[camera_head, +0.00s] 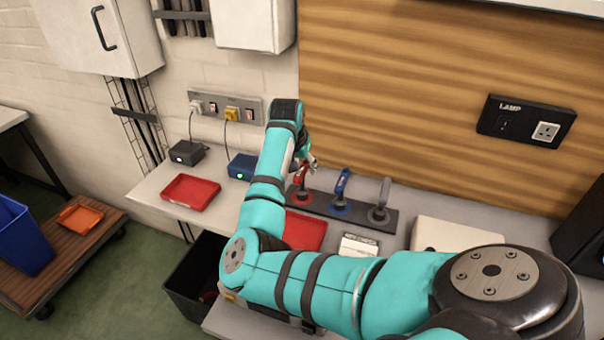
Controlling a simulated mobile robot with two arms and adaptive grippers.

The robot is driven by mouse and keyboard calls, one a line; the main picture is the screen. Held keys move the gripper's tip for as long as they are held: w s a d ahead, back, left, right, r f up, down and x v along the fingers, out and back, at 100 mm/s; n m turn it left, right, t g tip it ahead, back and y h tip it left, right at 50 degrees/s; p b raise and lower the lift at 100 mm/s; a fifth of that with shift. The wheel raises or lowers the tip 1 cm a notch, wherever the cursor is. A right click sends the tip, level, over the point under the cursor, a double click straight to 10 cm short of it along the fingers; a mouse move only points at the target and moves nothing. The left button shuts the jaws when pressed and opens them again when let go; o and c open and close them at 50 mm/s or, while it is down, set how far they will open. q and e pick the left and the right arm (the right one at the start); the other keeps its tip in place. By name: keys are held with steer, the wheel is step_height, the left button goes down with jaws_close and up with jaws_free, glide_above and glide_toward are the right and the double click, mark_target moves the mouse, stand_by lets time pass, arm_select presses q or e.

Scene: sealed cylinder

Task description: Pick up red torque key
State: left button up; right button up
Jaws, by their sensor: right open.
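The red torque key (301,185) stands upright at the left end of a dark holder plate (355,214) on the workbench. My right gripper (309,164) is open at the top of the red key, very close to it. Whether the fingers touch the key or are around it I cannot tell. My right arm's wrist and forearm hide the left side of this spot. A blue key (341,188) and a grey key (380,203) stand to the right on the same plate. My left gripper is out of view.
A red tray (190,192) lies on the bench at left, and another red tray (304,232) is partly behind my arm. A small white box (359,246) sits before the holder. A black bin (192,283) is below the bench edge. The wooden wall panel rises behind.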

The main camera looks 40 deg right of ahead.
steer(key=shift+x, duration=1.45)
steer(key=shift+r, duration=0.1)
jaws_close()
